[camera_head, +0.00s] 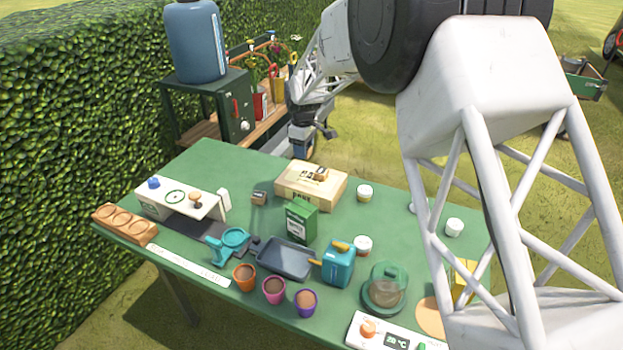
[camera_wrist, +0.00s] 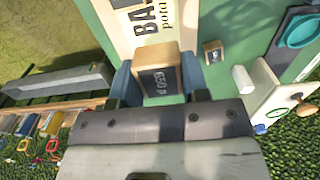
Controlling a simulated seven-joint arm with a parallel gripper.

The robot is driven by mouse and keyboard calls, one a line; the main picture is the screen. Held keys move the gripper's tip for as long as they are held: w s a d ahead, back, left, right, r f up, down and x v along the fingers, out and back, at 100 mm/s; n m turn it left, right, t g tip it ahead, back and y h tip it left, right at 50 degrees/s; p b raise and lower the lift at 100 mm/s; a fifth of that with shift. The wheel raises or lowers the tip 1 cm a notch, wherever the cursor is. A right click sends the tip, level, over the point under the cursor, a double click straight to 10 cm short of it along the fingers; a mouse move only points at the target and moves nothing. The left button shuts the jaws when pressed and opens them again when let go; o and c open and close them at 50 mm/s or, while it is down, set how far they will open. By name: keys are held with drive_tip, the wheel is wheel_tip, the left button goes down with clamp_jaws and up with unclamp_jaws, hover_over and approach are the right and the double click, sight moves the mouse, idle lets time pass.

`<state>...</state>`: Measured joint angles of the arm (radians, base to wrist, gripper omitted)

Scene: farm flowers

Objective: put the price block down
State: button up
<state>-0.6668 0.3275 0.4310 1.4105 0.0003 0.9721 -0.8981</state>
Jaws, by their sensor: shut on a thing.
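The price block (camera_wrist: 158,88) is a small wooden block with a dark face reading about "650 P". In the wrist view my gripper (camera_wrist: 159,78) is shut on it, with a blue finger on each side. In the head view my gripper (camera_head: 302,148) is at the far edge of the green table (camera_head: 225,165), behind the wooden box; its fingers largely hide the block there. A second small wooden block with a dark face (camera_head: 259,198) sits on the table left of that box and also shows in the wrist view (camera_wrist: 213,52).
The wooden box (camera_head: 301,196) with print, a green packet (camera_head: 300,222), a grey tray (camera_head: 284,262), a teal watering can (camera_head: 338,268) and several pots crowd the table. A white device (camera_head: 178,195) stands left. The far left table corner is clear.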

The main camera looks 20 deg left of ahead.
drive_tip(key=shift+a+r, duration=0.2)
drive_tip(key=shift+a, duration=0.35)
drive_tip(key=shift+f, duration=0.1)
hover_over(302, 178)
drive_tip(key=shift+s+f, duration=0.15)
drive_tip(key=shift+f, duration=2.3)
drive_tip(key=shift+f, duration=0.1)
drive_tip(key=shift+f, duration=2.4)
drive_tip(key=shift+f, duration=0.1)
drive_tip(key=o, duration=0.9)
